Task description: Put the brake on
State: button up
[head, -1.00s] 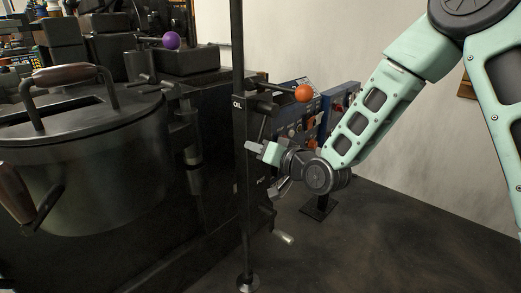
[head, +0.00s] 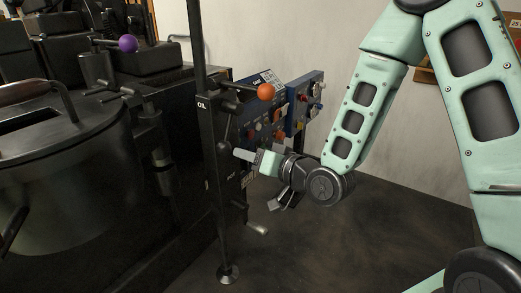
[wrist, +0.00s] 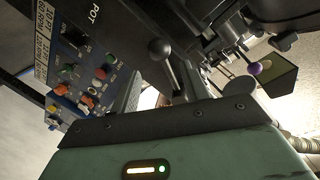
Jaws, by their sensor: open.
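The dark type-casting machine carries several ball-ended levers. One has an orange ball (head: 265,91) beside the "OIL" post, and one has a purple ball (head: 128,43) further back. A black-ball lever (head: 224,146) is on the post side. In the wrist view a black-ball lever (wrist: 160,48) stands just beyond the gripper body, near the word "POT". No brake label is readable, so I cannot tell which lever is the brake. My gripper (head: 246,156) is open and empty. It is below the orange ball and close to the black-ball lever; I cannot tell whether they touch.
A blue control panel (head: 303,101) with knobs and buttons is behind my gripper and also shows in the wrist view (wrist: 58,110). A round pot (head: 60,180) fills the left. A pale-ended crank handle (head: 257,229) sticks out low. The floor to the right is open.

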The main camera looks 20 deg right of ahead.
jog(key=p, duration=0.1)
jog(key=r+p, duration=0.1)
jog(key=p, duration=0.1)
jog(key=shift+s+d+p, duration=0.25)
jog(key=shift+s+p, duration=0.05)
jog(key=shift+s, duration=0.1)
jog(key=shift+s+d+p, duration=0.1)
jog(key=shift+d+p, duration=0.05)
jog(key=shift+p, duration=1)
jog(key=s+p, duration=0.1)
jog(key=p, duration=0.4)
jog(key=shift+s+d+f, duration=0.2)
jog(key=shift+s+d, duration=0.1)
jog(key=shift+s, duration=0.05)
